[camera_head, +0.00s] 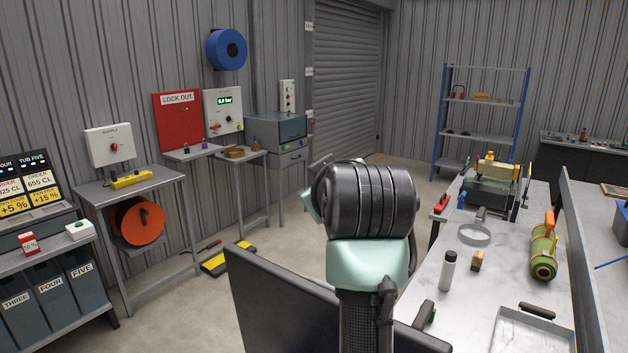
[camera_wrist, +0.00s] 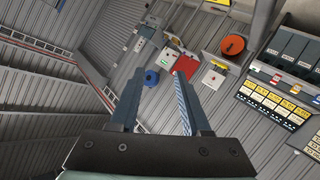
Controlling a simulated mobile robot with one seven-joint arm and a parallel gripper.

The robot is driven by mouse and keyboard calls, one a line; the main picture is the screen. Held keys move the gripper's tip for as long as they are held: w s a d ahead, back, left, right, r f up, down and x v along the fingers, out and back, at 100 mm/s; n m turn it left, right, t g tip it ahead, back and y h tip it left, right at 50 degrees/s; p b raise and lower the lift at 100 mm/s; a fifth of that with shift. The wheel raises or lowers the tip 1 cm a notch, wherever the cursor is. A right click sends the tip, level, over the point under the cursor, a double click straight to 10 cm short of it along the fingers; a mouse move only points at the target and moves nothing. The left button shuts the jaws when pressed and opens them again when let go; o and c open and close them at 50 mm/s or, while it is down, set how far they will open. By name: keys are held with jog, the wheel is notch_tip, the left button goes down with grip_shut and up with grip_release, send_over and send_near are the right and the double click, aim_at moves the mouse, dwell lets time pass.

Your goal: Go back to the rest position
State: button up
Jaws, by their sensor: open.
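My gripper (camera_wrist: 158,103) shows in the wrist view with its two fingers apart and nothing between them. Past the fingertips, the wrist view shows the corrugated wall, the red lock-out board (camera_wrist: 187,66) and the blue reel (camera_wrist: 151,77), tilted and far off. In the head view my arm stands upright in the middle, and its links hide the gripper's fingers.
A dark panel (camera_head: 290,300) stands low before my arm. Side tables line the left wall. Open floor lies between.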

jog(key=s+a+r+m+t, duration=0.1)
jog(key=s+r+m+t, duration=0.2)
jog(key=s+r+t, duration=0.3)
jog(key=s+a+r+m+t+h+b, duration=0.1)
jog(key=s+r+m+t, duration=0.3)
jog(key=s+r, duration=0.9)
jog(key=s+t, duration=0.3)
jog(key=s, duration=0.2)
jog(key=shift+s+a, duration=0.15)
jog(key=shift+s, duration=0.15)
